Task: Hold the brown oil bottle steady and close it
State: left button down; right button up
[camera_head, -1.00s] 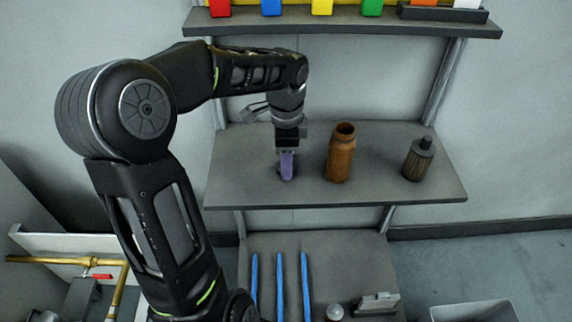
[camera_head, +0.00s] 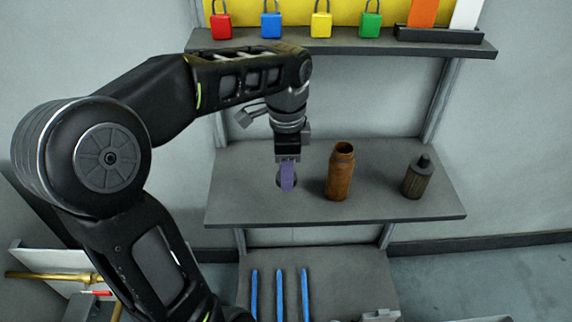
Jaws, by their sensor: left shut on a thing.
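The brown oil bottle (camera_head: 340,175) stands upright on the middle grey shelf, its round mouth open at the top. My left gripper (camera_head: 287,178) points down just left of the bottle, apart from it. Its purple-tinted fingers are shut on a small dark round piece (camera_head: 281,184), mostly hidden behind them. I cannot tell for certain that this piece is the bottle's cap, or whether it touches the shelf. My right gripper is not in view.
A dark ribbed bottle (camera_head: 417,178) stands on the shelf (camera_head: 240,205) to the right. Coloured padlocks line the upper shelf (camera_head: 345,42). Blue rods (camera_head: 279,296) lie on the lower shelf. The shelf around the brown bottle is clear.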

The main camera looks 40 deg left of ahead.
pick_arm(q)
jog(key=s+d, duration=1)
jog(key=s, duration=0.2)
jog(key=shift+s+d, duration=0.2)
jog(key=shift+w, duration=0.15)
